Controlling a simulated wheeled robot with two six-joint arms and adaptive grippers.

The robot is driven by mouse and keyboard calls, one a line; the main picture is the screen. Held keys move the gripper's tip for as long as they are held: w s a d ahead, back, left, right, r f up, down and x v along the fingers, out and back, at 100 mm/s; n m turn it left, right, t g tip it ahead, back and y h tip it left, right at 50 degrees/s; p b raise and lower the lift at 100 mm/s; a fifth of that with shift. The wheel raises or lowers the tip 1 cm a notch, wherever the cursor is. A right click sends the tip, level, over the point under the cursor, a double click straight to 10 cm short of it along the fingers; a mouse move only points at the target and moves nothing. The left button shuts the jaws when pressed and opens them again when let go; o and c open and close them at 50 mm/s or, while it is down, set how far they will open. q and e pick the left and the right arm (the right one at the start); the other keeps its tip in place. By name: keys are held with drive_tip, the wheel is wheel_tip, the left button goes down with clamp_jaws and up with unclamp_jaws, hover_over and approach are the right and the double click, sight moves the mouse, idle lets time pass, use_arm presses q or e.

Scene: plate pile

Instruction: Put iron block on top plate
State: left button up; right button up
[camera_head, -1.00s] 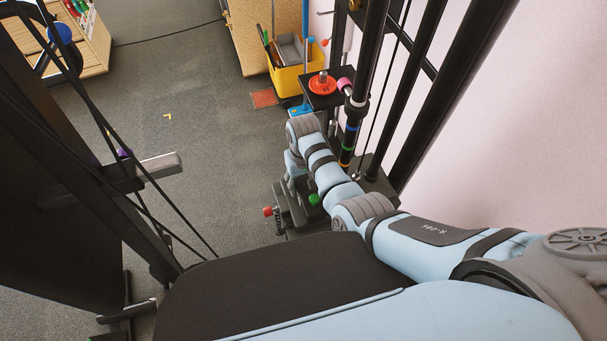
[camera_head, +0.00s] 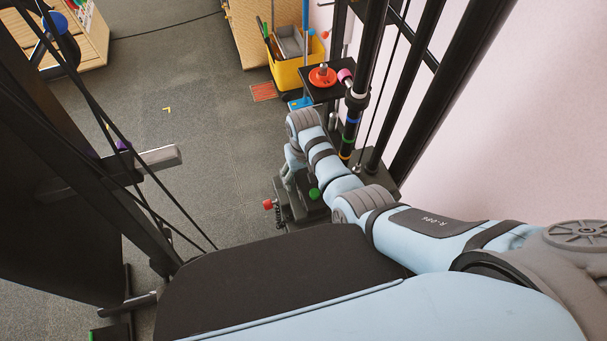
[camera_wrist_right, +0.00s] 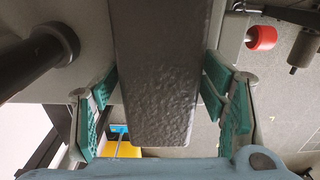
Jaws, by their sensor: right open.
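A dark, rough-faced rectangular block, which looks like the iron block (camera_wrist_right: 158,75), lies between the fingers of my right gripper (camera_wrist_right: 163,103) in the right wrist view. The green-padded fingers stand open on either side of it, with a gap visible at each side. In the head view my right gripper (camera_head: 288,172) is low beside the rack, partly hidden by my own arm; the block cannot be told apart there. An orange-red plate (camera_head: 322,78) lies on a small black stand. I cannot tell which plate is the top plate. My left gripper is out of view.
A red knob (camera_head: 268,204) and a green knob (camera_head: 314,194) are near the right gripper. Black rack posts (camera_head: 368,60) stand along the pink wall. A yellow bin (camera_head: 290,72) is at the back. The grey floor (camera_head: 195,120) is open; black frame parts stand at left.

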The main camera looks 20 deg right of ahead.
sight(304, 172)
wheel_tip(304, 172, up, 12)
drive_tip(key=p, duration=0.4)
drive_tip(key=shift+r, duration=0.25)
